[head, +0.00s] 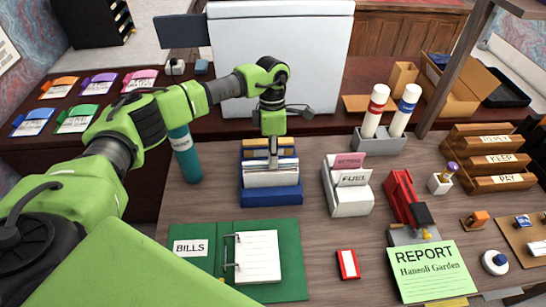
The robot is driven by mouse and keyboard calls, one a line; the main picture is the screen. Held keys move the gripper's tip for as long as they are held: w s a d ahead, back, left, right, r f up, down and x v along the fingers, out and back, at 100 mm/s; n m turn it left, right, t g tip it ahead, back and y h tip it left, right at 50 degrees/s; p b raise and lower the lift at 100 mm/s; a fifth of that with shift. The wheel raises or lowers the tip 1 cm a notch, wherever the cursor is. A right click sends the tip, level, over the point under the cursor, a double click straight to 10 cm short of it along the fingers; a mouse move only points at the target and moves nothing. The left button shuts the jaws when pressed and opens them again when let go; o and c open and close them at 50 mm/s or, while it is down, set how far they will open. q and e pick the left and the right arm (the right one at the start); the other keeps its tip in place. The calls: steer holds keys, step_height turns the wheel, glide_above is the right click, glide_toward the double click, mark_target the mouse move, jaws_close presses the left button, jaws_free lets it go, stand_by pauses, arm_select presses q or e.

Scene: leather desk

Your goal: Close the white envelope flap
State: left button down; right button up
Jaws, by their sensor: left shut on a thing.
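My left gripper (273,160) points straight down over the blue holder (270,196) near the middle of the desk. White envelopes or papers (262,179) stand in this holder, with tan pieces behind them. The gripper is shut on the white envelope at the top of the holder. The fingers cover part of it, and its flap cannot be made out clearly at this size. My right gripper is not in view.
A teal bottle (186,155) stands left of the holder. A white card box (348,190) stands to its right. An open green binder (203,258) lies in front. A red stapler-like tool (404,200) and wooden letter trays (487,160) are farther right.

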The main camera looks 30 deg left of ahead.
arm_select(q)
steer(key=shift+s+d+t+y, duration=0.1)
steer(key=shift+s+t+y, duration=0.15)
steer(key=shift+t+y, duration=0.2)
stand_by(0.5)
steer(key=shift+s+f+t, duration=0.1)
steer(key=shift+t, duration=0.15)
steer(key=shift+s+d+f+t+y+b, duration=0.2)
steer(key=shift+t+y+b, duration=0.25)
steer(key=shift+b, duration=0.3)
steer(key=t+b, duration=0.1)
steer(key=b, duration=0.2)
steer(key=s+t+y+b, duration=0.1)
steer(key=b, duration=0.1)
steer(key=shift+d+f+t, duration=0.25)
steer(key=shift+d+t, duration=0.05)
steer(key=shift+t, duration=0.05)
steer(key=shift+s+r+t+y+b, duration=0.15)
steer(key=shift+t+y+b, duration=0.25)
steer(key=shift+b, duration=0.45)
steer(key=c, duration=2.1)
jaws_free()
steer(key=v, duration=1.2)
steer(key=shift+d, duration=0.1)
